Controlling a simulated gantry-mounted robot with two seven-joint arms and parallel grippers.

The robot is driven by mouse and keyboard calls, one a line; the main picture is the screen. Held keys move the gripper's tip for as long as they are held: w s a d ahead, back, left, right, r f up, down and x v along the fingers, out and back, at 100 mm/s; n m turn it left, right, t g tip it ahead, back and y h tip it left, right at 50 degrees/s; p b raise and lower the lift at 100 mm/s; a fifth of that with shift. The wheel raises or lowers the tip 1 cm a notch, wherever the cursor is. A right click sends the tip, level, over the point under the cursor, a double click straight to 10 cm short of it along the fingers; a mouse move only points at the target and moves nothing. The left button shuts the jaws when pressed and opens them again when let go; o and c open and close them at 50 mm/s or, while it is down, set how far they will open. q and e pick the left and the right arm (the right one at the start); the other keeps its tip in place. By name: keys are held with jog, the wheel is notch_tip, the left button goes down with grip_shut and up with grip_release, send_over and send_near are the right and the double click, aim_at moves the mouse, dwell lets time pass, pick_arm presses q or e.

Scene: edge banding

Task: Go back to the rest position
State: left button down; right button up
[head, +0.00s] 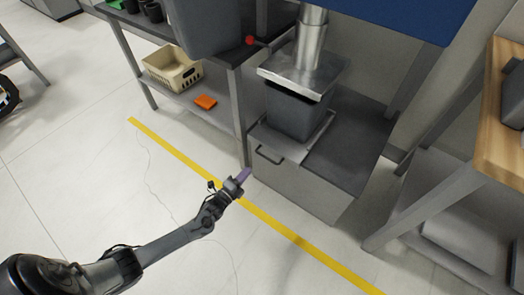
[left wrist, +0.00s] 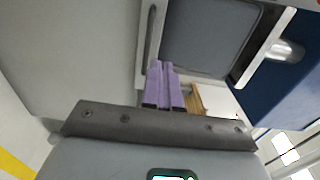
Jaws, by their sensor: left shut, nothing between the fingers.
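My left gripper (head: 244,175) has purple fingers and is stretched out over the floor, in front of the grey drawer cabinet (head: 290,186). Its fingers also show in the left wrist view (left wrist: 164,86), pressed together with nothing between them. In that view they point toward the drawer's handle and the grey bin. I cannot tell the exact gap to the cabinet, but the gripper holds nothing. My right gripper is not in view.
A dark grey bin (head: 294,112) stands on the cabinet under a metal duct (head: 311,40). A shelf at left holds a beige basket (head: 172,69) and an orange item (head: 206,102). A wooden-topped bench (head: 503,120) stands at right. The floor at left, beyond the yellow line (head: 300,241), is mostly clear.

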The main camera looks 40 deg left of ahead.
pick_arm(q)
jog(key=s+d+r+n+g+p, duration=0.1)
jog(key=s+d+r+p, duration=0.45)
jog(key=s+p, duration=0.35)
jog(key=s+d+r+n+g+p, duration=0.2)
jog(key=d+r+n+p, duration=0.15)
jog(key=r, duration=0.35)
jog(key=s+d+r+n+g+p, duration=0.1)
jog(key=d+r+n+p, duration=0.1)
jog(key=r+p, duration=0.4)
jog(key=s+d+r+n+g+p, duration=0.2)
jog(key=d+r+n+p, duration=0.1)
jog(key=r, duration=0.4)
jog(key=s+d+r+n+g, duration=0.1)
jog(key=s+r+n+g, duration=0.6)
jog(key=s+r, duration=0.4)
notch_tip(320, 180, up, 37)
jog(key=g+p, duration=0.1)
jog(key=p, duration=3.7)
jog(key=shift+s+d+m+h+p, duration=0.2)
jog(key=shift+s+m+h+p, duration=0.1)
jog(key=shift+s+m+p, duration=0.1)
